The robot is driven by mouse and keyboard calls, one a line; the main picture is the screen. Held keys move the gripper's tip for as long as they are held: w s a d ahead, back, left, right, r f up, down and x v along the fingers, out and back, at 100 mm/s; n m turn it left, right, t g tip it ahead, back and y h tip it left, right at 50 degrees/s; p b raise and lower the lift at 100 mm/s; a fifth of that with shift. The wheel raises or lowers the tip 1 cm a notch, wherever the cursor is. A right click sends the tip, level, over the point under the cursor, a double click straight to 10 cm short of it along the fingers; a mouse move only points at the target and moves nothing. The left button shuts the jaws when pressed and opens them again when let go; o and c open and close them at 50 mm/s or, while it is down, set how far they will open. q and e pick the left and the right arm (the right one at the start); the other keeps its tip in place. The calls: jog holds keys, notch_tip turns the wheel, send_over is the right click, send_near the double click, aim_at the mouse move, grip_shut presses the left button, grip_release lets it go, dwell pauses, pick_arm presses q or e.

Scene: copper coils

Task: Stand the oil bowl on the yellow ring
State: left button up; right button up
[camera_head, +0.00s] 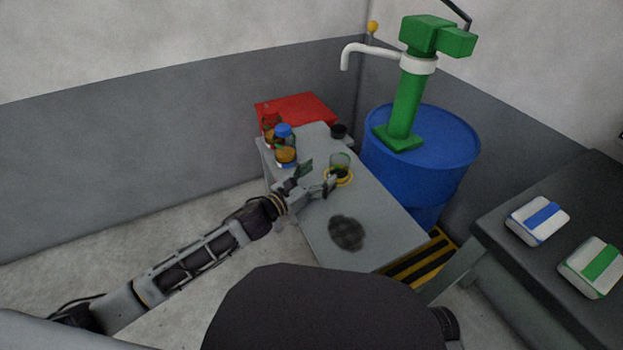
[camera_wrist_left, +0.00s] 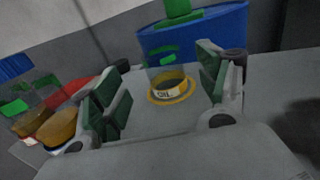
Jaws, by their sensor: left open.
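The oil bowl (camera_wrist_left: 166,79) is a clear cup with yellow-brown content and a label reading "OIL". It stands upright within the yellow ring (camera_wrist_left: 155,101) on the grey table in the left wrist view. In the head view the bowl (camera_head: 340,161) and the ring (camera_head: 345,182) show just beyond my left gripper (camera_head: 319,178). My left gripper is open, with its green-padded fingers (camera_wrist_left: 160,92) apart on either side of the bowl in the wrist view. The bowl appears clear of both pads. My right gripper is not in view.
Jars with amber content (camera_head: 286,155) stand left of the gripper, near a red box (camera_head: 296,108). A small black cup (camera_head: 338,131) is at the table's back edge. A blue drum (camera_head: 420,150) with a green pump stands right. A dark stain (camera_head: 346,233) marks the table front.

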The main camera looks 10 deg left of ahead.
pick_arm(q)
jog(key=shift+v, duration=1.3)
